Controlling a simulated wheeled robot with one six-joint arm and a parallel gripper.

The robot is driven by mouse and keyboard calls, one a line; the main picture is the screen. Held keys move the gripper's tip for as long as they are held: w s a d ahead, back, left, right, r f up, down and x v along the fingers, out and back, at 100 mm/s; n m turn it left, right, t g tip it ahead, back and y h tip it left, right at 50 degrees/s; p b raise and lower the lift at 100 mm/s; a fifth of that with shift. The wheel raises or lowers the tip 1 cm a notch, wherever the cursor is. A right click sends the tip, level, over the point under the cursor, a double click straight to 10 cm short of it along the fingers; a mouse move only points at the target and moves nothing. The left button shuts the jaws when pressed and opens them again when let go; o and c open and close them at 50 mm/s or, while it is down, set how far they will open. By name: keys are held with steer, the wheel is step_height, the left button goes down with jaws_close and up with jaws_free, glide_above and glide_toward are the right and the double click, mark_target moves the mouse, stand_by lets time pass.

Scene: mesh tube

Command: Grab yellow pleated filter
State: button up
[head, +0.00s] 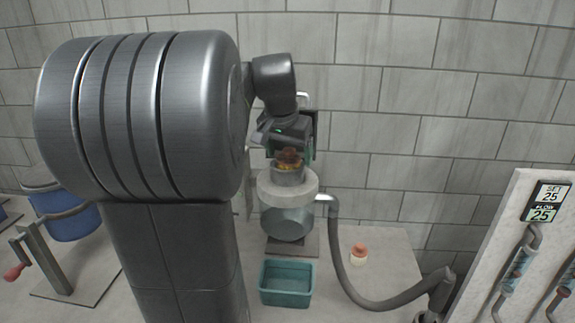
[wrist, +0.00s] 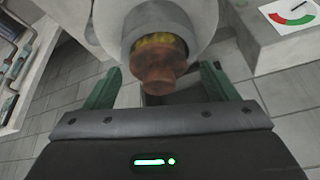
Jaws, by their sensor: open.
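The yellow pleated filter (wrist: 157,41) sits inside a grey metal tube, with only a yellow band showing. A rusty orange-brown cap or knob (wrist: 158,70) covers its near end in the wrist view. In the head view the filter (head: 289,167) shows as a yellow and brown patch at the top of the grey housing (head: 287,220), which has a pale round collar. My gripper (wrist: 160,90) is open, with its two green fingers on either side of the brown end. The fingers look apart from it. In the head view my gripper (head: 290,145) is just above the housing, partly hiding the filter.
A teal bin (head: 287,298) stands in front of the housing. A small orange-topped jar (head: 359,254) and a grey hose (head: 345,270) are to its right. A gauge panel (head: 545,205) stands far right. A blue drum (head: 72,222) and red-handled crank (head: 20,268) are left. A block wall is behind.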

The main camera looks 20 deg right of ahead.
steer(key=c, duration=1.1)
